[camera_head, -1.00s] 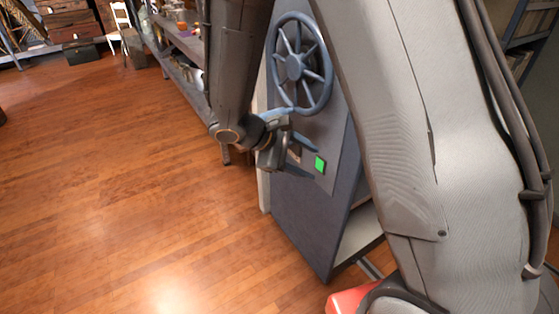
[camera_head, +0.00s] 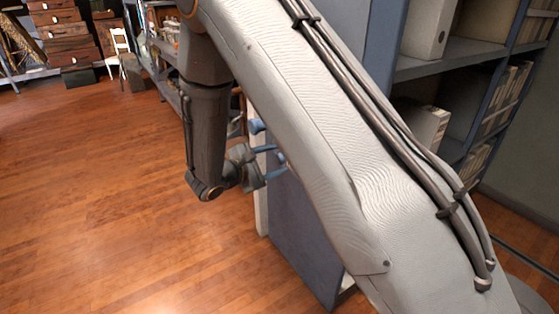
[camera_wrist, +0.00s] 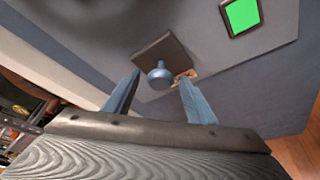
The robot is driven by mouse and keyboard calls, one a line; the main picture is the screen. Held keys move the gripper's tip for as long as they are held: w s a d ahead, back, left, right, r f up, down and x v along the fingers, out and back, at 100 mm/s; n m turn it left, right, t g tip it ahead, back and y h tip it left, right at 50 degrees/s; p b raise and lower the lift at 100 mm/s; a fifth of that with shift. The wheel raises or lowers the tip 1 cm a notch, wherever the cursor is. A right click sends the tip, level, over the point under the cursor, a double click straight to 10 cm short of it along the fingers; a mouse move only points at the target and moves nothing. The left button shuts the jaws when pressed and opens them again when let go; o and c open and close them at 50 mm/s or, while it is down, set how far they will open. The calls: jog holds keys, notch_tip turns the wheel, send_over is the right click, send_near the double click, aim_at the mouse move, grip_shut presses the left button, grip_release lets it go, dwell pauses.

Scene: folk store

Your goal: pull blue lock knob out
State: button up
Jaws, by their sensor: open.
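The blue lock knob (camera_wrist: 159,76) shows in the wrist view, sticking out from a dark square plate (camera_wrist: 168,49) on the grey safe front. My gripper (camera_wrist: 158,95) is open, with one blue finger to the left and one to the right of the knob in the picture. The fingers appear apart from the knob, and I cannot tell how far their tips reach along it. In the head view my gripper (camera_head: 280,165) is beside the safe (camera_head: 298,248), its fingertips partly behind my arm. The knob is hidden there.
A green lit square (camera_wrist: 241,15) is on the safe front, up and right of the knob. Shelves with boxes (camera_head: 432,32) stand at the right. The wooden floor (camera_head: 110,200) at the left is clear. A white chair (camera_head: 118,47) stands far back.

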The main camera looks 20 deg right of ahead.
jog(key=shift+x, duration=1.15)
